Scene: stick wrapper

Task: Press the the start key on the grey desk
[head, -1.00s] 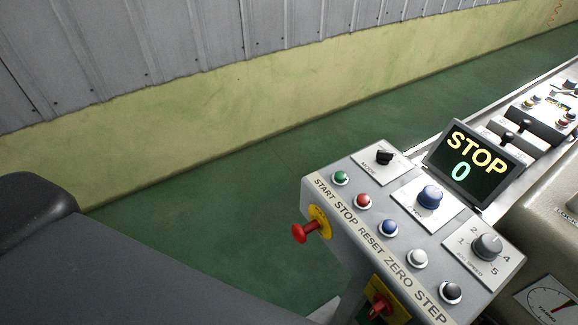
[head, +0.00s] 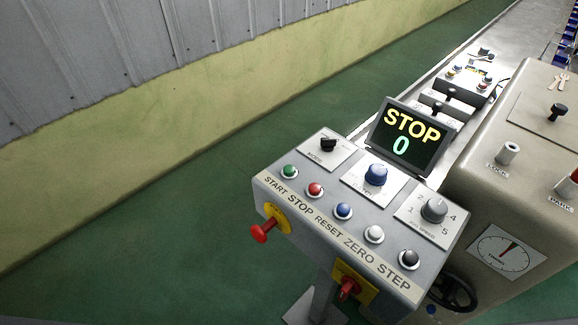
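The grey desk (head: 385,215) is a sloped control panel right of centre in the head view. Its green start key (head: 289,172) is at the left end of a row of round buttons, above the printed word START. To its right are the red stop key (head: 315,190), a blue reset key (head: 343,211), a white zero key (head: 373,234) and a dark step key (head: 408,259). The display (head: 405,138) reads STOP and 0. Neither of my grippers is in view, and nothing covers the start key.
A red knob on a yellow plate (head: 277,219) sticks out of the desk's front left, with a red switch (head: 349,288) lower down. A mode switch (head: 328,144) and blue knob (head: 376,174) stand behind the keys. A beige machine (head: 465,180) adjoins on the right. Green floor (head: 150,250) is clear at left.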

